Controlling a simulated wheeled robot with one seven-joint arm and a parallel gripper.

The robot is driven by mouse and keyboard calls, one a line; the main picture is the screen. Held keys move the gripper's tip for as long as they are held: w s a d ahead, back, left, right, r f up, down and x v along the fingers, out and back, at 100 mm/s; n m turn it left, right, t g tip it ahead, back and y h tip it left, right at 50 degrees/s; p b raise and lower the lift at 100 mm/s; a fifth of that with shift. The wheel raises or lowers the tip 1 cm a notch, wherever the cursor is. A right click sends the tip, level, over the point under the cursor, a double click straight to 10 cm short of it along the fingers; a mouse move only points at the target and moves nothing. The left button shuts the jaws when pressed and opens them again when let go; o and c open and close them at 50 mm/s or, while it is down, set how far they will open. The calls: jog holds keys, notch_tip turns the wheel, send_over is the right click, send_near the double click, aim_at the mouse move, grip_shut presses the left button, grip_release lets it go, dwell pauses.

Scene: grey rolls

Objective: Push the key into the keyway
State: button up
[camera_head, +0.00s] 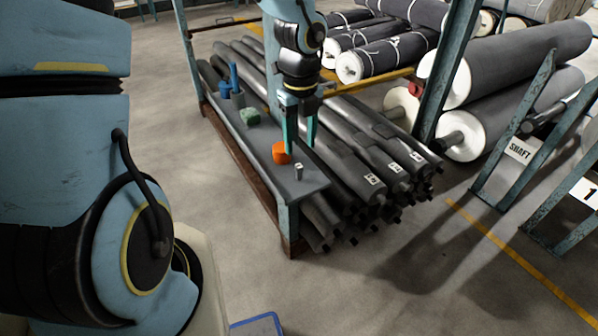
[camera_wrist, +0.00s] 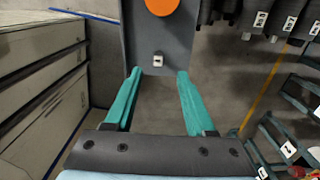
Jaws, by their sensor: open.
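A small pale block with a dark mark (camera_wrist: 158,59) stands near the end of a narrow grey shelf (camera_wrist: 141,28); it could be the key, but I cannot tell. It also shows as a small pale post in the head view (camera_head: 299,171). I cannot make out a keyway. My gripper (camera_head: 300,145) has its teal fingers apart and pointing down, near an orange round object (camera_head: 281,153). In the wrist view the fingertips (camera_wrist: 159,72) are spread, with the pale block just beyond them in the picture. Nothing is between the fingers.
A green block (camera_head: 250,117) and blue upright pieces (camera_head: 235,79) stand farther back on the shelf. Dark rolls (camera_head: 365,150) with tags lie right of it, in a teal-posted rack. Large grey rolls (camera_head: 510,65) and a "SHAFT" sign (camera_head: 520,149) are farther right. The front floor is open.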

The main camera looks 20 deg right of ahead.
aim_at(299, 166)
jog(key=shift+a+f, duration=0.15)
jog(key=shift+f, duration=3.15)
grip_shut()
